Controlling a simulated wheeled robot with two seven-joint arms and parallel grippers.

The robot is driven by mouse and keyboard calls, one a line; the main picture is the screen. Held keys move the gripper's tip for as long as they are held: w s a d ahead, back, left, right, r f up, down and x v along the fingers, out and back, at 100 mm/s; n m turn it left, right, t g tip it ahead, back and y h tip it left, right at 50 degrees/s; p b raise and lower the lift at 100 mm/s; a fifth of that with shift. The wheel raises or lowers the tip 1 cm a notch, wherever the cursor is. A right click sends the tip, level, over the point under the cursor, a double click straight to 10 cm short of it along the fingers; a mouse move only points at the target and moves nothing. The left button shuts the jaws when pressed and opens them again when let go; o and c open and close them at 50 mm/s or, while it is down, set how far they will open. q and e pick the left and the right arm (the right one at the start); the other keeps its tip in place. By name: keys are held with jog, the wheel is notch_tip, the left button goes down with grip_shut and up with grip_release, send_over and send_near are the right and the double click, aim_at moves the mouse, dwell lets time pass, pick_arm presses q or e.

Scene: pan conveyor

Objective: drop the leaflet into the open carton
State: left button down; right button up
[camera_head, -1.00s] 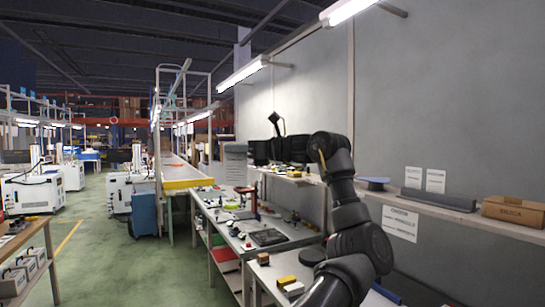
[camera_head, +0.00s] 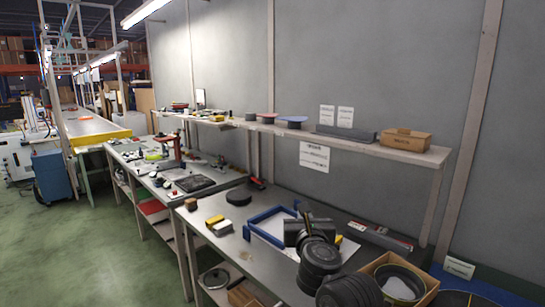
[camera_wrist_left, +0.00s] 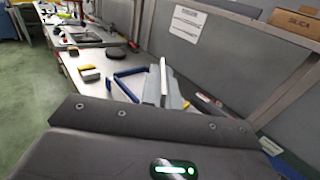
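A blue-rimmed tray (camera_head: 252,234) lies on the bench, with white paper, possibly the leaflet (camera_head: 268,226), inside it. The tray also shows in the left wrist view (camera_wrist_left: 122,88). My left gripper (camera_head: 305,212) is over the tray's right part and hides some of it. In the wrist view, thin pale and grey upright shapes (camera_wrist_left: 165,88) stand ahead of the gripper body; I cannot tell whether they are fingers or a held sheet. An open carton (camera_head: 428,282) stands at the right with a round dark-rimmed pan in it. My right gripper is not in view.
A shelf (camera_head: 345,142) runs along the wall above the bench, with a closed SILICA carton (camera_head: 406,139) on it. Yellow and white blocks (camera_head: 218,225) and a black disc (camera_head: 238,197) lie left of the tray. A grey bar (camera_head: 380,236) lies behind the open carton.

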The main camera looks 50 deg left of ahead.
pick_arm(q)
jog(key=s+d+f+m+t+h, duration=0.2)
jog(key=d+f+m+h, duration=0.1)
jog(key=d+f, duration=0.3)
jog(key=s+d+f+m+t+h, duration=0.25)
jog(key=d+f, duration=0.25)
jog(key=f, duration=0.4)
jog(key=d+f, duration=0.2)
jog(key=d, duration=0.9)
jog(key=shift+s+d+f, duration=0.15)
jog(key=shift+s+d, duration=0.05)
jog(key=shift+s, duration=0.15)
